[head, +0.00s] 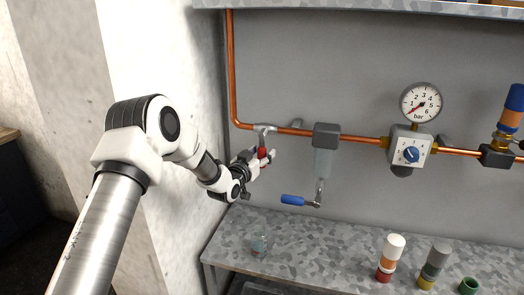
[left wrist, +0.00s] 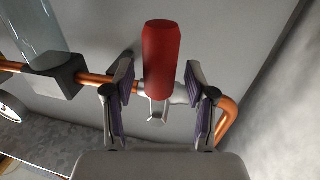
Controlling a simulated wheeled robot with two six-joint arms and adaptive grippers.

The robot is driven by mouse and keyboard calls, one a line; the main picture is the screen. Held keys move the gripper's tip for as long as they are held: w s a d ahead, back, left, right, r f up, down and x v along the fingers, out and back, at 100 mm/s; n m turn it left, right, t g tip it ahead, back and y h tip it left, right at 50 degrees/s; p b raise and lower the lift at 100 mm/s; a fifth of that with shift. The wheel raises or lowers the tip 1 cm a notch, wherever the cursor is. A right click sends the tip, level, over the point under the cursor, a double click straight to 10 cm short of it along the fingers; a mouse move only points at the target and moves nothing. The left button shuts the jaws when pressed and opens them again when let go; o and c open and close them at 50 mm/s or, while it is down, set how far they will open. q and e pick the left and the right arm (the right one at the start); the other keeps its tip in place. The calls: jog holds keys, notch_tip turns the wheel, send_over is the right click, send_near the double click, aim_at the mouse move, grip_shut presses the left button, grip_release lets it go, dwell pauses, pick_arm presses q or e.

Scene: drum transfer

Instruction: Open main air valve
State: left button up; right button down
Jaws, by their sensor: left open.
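The main air valve (head: 264,129) sits on the copper pipe at the left of the wall panel, just right of the pipe's bend. Its red handle (head: 262,151) is partly hidden by my left gripper (head: 260,160) in the head view. In the left wrist view the red handle (left wrist: 161,58) shows as a thick red grip between the two spread fingers of my left gripper (left wrist: 160,95). Gaps show on both sides of the handle, so the fingers look apart from it. My right gripper is in neither view.
A filter unit (head: 325,150) hangs from the pipe right of the valve, with a blue-handled lever (head: 293,200) below it. A regulator (head: 409,147) with a pressure gauge (head: 420,103) is further right. Several small coloured containers stand on the metal bench (head: 320,253).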

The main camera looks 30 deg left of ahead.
pick_arm(q)
jog(key=shift+w, duration=0.25)
grip_shut()
